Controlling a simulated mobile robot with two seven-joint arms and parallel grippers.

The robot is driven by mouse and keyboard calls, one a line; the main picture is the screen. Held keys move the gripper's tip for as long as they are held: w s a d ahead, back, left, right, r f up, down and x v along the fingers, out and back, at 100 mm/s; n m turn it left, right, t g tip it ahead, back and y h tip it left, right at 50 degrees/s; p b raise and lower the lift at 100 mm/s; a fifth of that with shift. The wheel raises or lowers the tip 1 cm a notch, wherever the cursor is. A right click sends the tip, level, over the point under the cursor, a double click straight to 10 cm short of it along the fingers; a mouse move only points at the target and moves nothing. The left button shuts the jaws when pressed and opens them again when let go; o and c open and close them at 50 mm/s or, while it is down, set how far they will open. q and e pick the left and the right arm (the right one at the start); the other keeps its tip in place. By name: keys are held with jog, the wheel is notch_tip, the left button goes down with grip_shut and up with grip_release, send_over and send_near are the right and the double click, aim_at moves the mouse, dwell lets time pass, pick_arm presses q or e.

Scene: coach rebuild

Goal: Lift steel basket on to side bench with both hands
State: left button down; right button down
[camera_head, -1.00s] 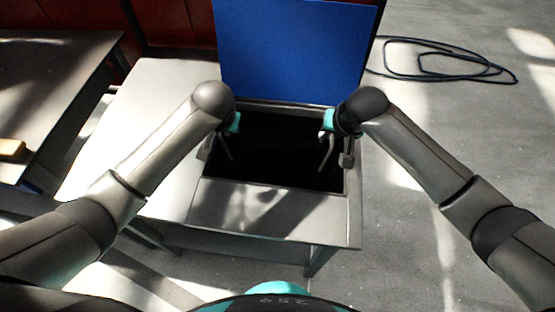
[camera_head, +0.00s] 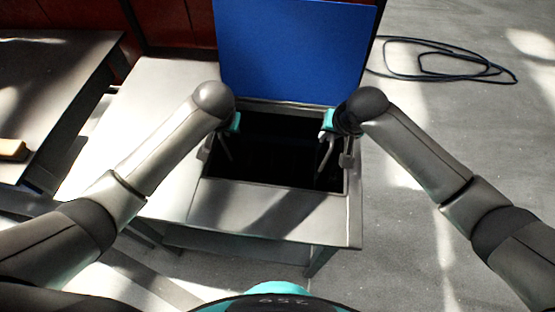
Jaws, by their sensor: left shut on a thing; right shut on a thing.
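The steel basket is mostly lost in the dark of the tank opening (camera_head: 275,155); only thin grey bars, perhaps its handles, show at the left (camera_head: 226,150) and right (camera_head: 325,158). My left gripper (camera_head: 229,131) is at the left bar, just inside the tank's left rim, and is shut on it. My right gripper (camera_head: 329,134) is shut on the right bar, inside the right rim. The fingers are small and partly hidden by my wrists. A pale metal bench top (camera_head: 150,90) lies directly left of the tank.
A raised blue lid (camera_head: 295,50) stands behind the opening. A metal ledge (camera_head: 275,205) lies in front. A black hose (camera_head: 450,75) lies coiled on the floor at right. The pale bench top looks clear.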

jog(key=shift+r, duration=0.2)
dwell(0.3)
jog(key=shift+r+p, duration=2.35)
jog(key=shift+p, duration=0.15)
jog(key=shift+r, duration=0.15)
